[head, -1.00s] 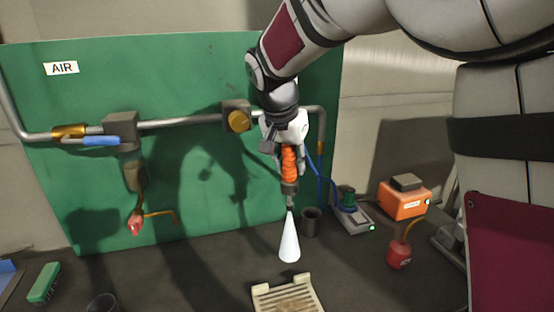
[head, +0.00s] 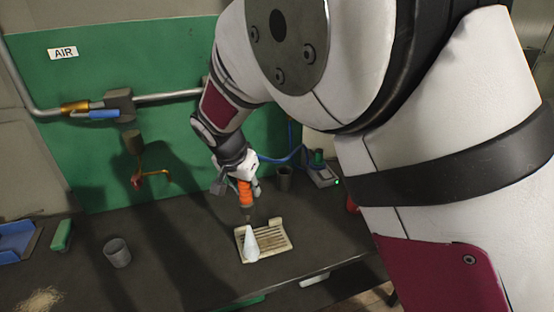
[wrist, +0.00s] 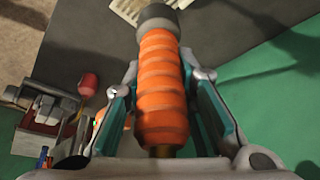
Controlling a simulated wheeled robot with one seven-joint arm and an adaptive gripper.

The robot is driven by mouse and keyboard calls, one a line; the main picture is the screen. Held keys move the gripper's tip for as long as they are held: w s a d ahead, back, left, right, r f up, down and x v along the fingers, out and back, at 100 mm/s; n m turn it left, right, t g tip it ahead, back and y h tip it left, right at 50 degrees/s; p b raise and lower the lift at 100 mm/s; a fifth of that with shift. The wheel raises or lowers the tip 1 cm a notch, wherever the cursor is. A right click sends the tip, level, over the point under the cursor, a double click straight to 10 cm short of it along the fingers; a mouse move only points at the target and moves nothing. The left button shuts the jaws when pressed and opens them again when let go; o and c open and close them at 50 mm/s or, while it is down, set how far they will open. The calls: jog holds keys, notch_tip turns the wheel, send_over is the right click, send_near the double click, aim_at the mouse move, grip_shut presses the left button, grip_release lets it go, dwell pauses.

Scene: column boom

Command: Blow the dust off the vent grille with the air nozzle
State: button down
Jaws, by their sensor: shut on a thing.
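My gripper (head: 244,179) is shut on the orange ribbed handle of the air nozzle (head: 246,196). The nozzle points down, and a white cone of air (head: 251,244) comes from its tip. The cone reaches the left part of the vent grille (head: 276,239), a cream slatted plate lying on the bench. In the wrist view the orange handle (wrist: 162,90) sits between my teal-padded fingers, and the grille (wrist: 126,8) is partly visible at the top edge. I cannot make out dust on the slats.
A grey cup (head: 117,253), a green brush (head: 62,235) and a blue tray (head: 16,241) are on the left of the bench. A tan granular patch (head: 40,299) lies at lower left. A dark cup (head: 285,179) and blue hose (head: 281,159) are behind the grille.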

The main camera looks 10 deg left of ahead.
aim_at(250, 201)
jog(key=shift+w+f+b, duration=0.1)
jog(key=shift+f+b, duration=0.7)
jog(key=shift+f, duration=1.8)
jog(key=shift+d, duration=0.1)
jog(key=shift+w+d, duration=0.6)
jog(key=shift+d, duration=0.35)
jog(key=shift+w+d, duration=0.55)
jog(key=shift+d, duration=0.35)
jog(key=shift+w+d, duration=0.1)
jog(key=shift+d, duration=0.1)
jog(key=shift+w+d, duration=0.55)
jog(key=shift+d, duration=0.35)
jog(key=shift+w+d, duration=0.55)
jog(key=shift+d, duration=0.3)
jog(key=shift+w+a, duration=0.1)
jog(key=shift+w, duration=0.05)
